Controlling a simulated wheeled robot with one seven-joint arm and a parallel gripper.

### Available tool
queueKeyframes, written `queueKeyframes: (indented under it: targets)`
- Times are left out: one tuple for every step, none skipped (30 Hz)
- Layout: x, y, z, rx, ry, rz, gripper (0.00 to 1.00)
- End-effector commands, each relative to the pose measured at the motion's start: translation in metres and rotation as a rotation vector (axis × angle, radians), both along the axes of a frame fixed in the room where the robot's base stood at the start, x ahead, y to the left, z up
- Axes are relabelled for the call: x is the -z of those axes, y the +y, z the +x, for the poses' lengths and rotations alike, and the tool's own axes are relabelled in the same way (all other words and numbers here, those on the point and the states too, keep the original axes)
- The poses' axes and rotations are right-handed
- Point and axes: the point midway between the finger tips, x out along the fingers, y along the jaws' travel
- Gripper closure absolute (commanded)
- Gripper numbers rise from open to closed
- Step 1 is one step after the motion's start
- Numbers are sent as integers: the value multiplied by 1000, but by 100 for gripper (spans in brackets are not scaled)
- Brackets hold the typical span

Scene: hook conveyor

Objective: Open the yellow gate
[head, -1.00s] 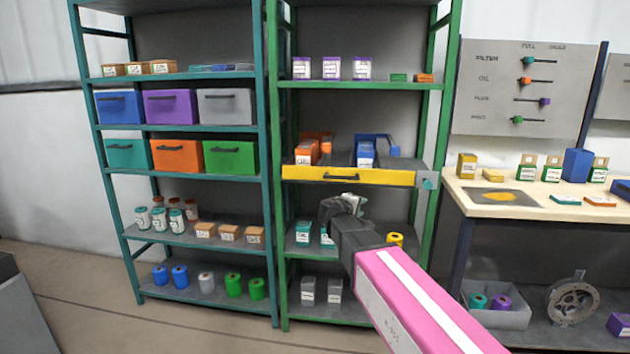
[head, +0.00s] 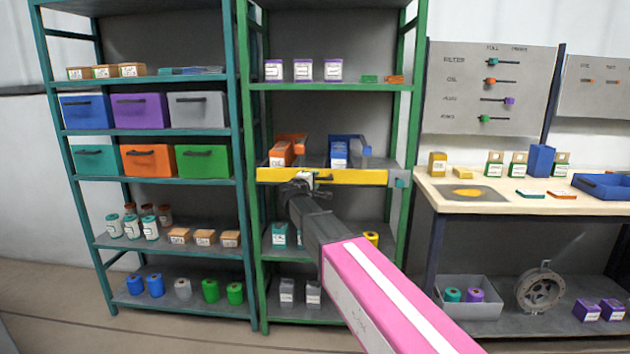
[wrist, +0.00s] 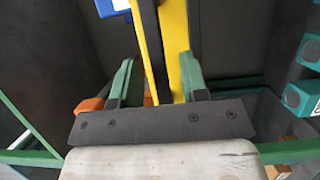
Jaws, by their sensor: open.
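The yellow gate (head: 350,177) is a long bar across the front of a middle shelf of the green rack. Orange boxes (head: 281,156) and blue boxes (head: 338,156) stand behind it. My gripper (head: 302,182) is at the gate's left-centre part and covers the dark handle in the head view. In the wrist view the two green fingers of my gripper (wrist: 159,78) are apart, with the yellow gate (wrist: 182,50) and a dark strip (wrist: 145,40) running between them. Whether a finger touches the gate I cannot tell.
A grey bracket with a teal block (head: 399,178) is at the gate's right end. Green rack posts (head: 404,130) stand on both sides. Teal boxes (head: 279,236) and a yellow spool (head: 371,239) are on the shelf below. A workbench (head: 500,205) is to the right.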

Motion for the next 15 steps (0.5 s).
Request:
queueKeyframes:
  targets:
    - [0,-2,6,1,0,0,60]
    - [0,-3,7,1,0,0,60]
    - [0,-4,9,1,0,0,60]
    - [0,-5,10,1,0,0,60]
    - [0,-5,11,1,0,0,60]
    - [0,-6,11,1,0,0,60]
    - [0,-6,12,1,0,0,60]
    - [0,-6,12,1,0,0,60]
    - [0,-6,12,1,0,0,60]
    - [0,-6,12,1,0,0,60]
    - [0,-6,11,1,0,0,60]
    - [0,-6,11,1,0,0,60]
    - [0,-6,11,1,0,0,60]
    - [0,-6,11,1,0,0,60]
    - [0,-6,11,1,0,0,73]
